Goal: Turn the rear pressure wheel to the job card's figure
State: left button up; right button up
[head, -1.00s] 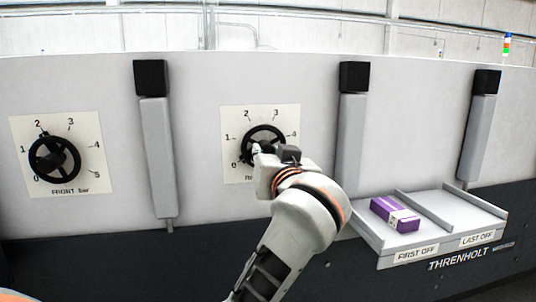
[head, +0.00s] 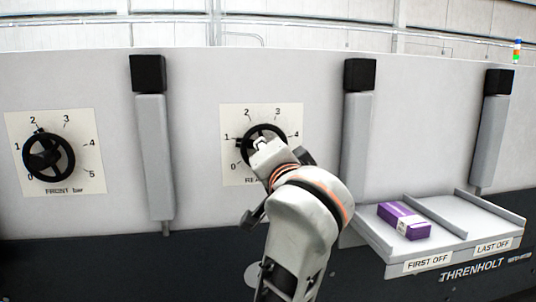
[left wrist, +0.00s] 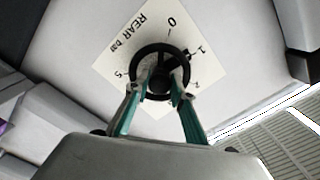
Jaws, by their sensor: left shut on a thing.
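The rear pressure wheel (head: 278,133) is a black hand wheel on a cream dial plate marked 0 to 5. My left gripper (head: 261,146) is at its face and covers part of it. In the left wrist view, its two teal-sided fingers (left wrist: 164,82) are closed on the middle of the rear wheel (left wrist: 158,48), inside the rim. The wheel's small black marker (left wrist: 189,56) sits close to the 1. In the head view my wrist hides the lower right of the dial. My right gripper and the job card are not in view.
The front pressure wheel (head: 48,158) is at the left, its marker near 2. Grey upright bars with black tops (head: 148,73) flank the rear dial. A tray (head: 465,219) labelled FIRST OFF and LAST OFF holds a purple carton (head: 404,221) at right.

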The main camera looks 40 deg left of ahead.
pick_arm(q)
jog(key=shift+m+p, duration=1.45)
jog(key=shift+m, duration=4.15)
jog(key=o, duration=1.1)
